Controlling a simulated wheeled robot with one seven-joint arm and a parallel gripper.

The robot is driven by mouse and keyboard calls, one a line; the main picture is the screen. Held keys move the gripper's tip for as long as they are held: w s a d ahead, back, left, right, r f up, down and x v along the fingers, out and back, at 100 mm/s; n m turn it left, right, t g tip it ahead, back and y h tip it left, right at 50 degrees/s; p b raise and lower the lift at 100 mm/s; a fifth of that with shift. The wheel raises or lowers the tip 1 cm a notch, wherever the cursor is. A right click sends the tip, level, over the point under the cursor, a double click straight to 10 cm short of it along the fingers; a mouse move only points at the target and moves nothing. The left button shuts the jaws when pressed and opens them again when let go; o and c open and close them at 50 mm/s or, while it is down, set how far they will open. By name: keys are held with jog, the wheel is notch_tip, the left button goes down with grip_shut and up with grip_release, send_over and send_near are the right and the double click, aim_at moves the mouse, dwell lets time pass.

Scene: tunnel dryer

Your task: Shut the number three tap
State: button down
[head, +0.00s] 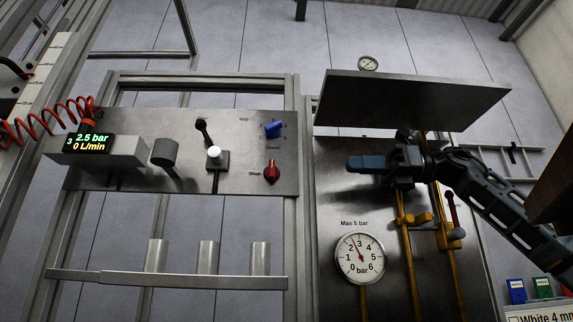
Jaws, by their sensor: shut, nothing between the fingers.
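My gripper (354,164) is shut and empty, pointing left in front of the right-hand dark panel (335,205), below its sloping metal hood. Below and right of it, a yellow-handled tap (415,219) sits on a yellow pipe. Further right, a tap with an upright red lever (452,208) sits on a second yellow pipe, close to my arm. My gripper is apart from both. I cannot read a number on either tap. On the left panel, a display (91,143) shows a 3, 2.5 bar and 0 L/min.
The left panel (240,180) carries a black lever (203,131), a blue knob (274,129) and a red knob (271,172). A round gauge (359,258) marked "Max 5 bar" is below my gripper. The metal hood (410,100) overhangs it. A red coiled hose (45,122) hangs far left.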

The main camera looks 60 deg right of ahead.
aim_at(281, 153)
jog(key=shift+w, duration=0.1)
jog(key=p+x, duration=0.3)
jog(key=x, duration=1)
jog(key=shift+w+a, duration=0.25)
jog(key=shift+a, duration=0.05)
jog(key=shift+w+a+r+b, duration=0.15)
jog(key=shift+w+r+b, duration=0.05)
jog(key=shift+r+b, duration=0.2)
dwell(0.6)
jog(key=shift+w+a+r, duration=0.15)
jog(key=shift+r, duration=0.1)
jog(key=shift+w+a+r+b, duration=0.2)
jog(key=shift+w+r+b, duration=0.1)
jog(key=shift+b, duration=0.25)
jog(key=shift+w+a+r, duration=0.2)
jog(key=shift+w, duration=0.05)
jog(key=shift+s+d, duration=0.1)
dwell(0.3)
